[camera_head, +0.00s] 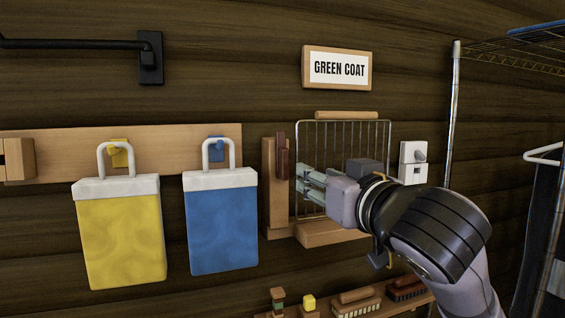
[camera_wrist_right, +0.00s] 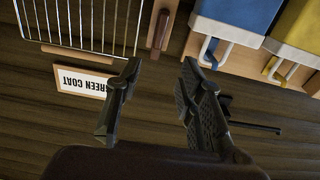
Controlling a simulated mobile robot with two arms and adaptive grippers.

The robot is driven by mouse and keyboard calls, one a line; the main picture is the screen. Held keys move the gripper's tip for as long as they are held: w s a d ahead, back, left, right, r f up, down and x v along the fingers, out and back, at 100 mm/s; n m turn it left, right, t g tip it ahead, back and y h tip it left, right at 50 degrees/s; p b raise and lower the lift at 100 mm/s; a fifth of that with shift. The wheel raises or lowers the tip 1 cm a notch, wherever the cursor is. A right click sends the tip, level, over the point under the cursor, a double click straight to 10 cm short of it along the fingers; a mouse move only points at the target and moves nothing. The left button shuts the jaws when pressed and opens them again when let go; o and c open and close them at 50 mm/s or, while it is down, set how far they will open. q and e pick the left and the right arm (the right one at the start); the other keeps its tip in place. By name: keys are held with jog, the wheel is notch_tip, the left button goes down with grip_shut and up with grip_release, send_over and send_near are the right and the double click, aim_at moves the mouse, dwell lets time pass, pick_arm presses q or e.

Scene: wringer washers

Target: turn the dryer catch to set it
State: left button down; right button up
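The catch (camera_head: 282,156) is a dark red-brown upright bar on the wooden post at the left side of the wire drying rack (camera_head: 345,135). My right gripper (camera_head: 301,181) is in front of the rack, with its fingertips just right of the catch's lower end. In the right wrist view the two fingers (camera_wrist_right: 158,78) are spread with nothing between them. The catch (camera_wrist_right: 158,28) shows there beyond the gap, apart from the fingers. The gripper and wrist hide part of the rack. My left gripper is not in view.
A yellow bag (camera_head: 122,235) and a blue bag (camera_head: 221,225) hang left of the rack. A GREEN COAT sign (camera_head: 337,68) is above it. A white switch plate (camera_head: 413,160) is to the right. Brushes (camera_head: 357,303) lie on a shelf below. A metal pole (camera_head: 452,110) stands at right.

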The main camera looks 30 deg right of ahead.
jog(key=p, duration=0.6)
send_near(286, 162)
jog(key=p+x, duration=0.3)
jog(key=x, duration=0.8)
jog(key=shift+w, duration=0.1)
jog(key=shift+c, duration=0.4)
grip_shut()
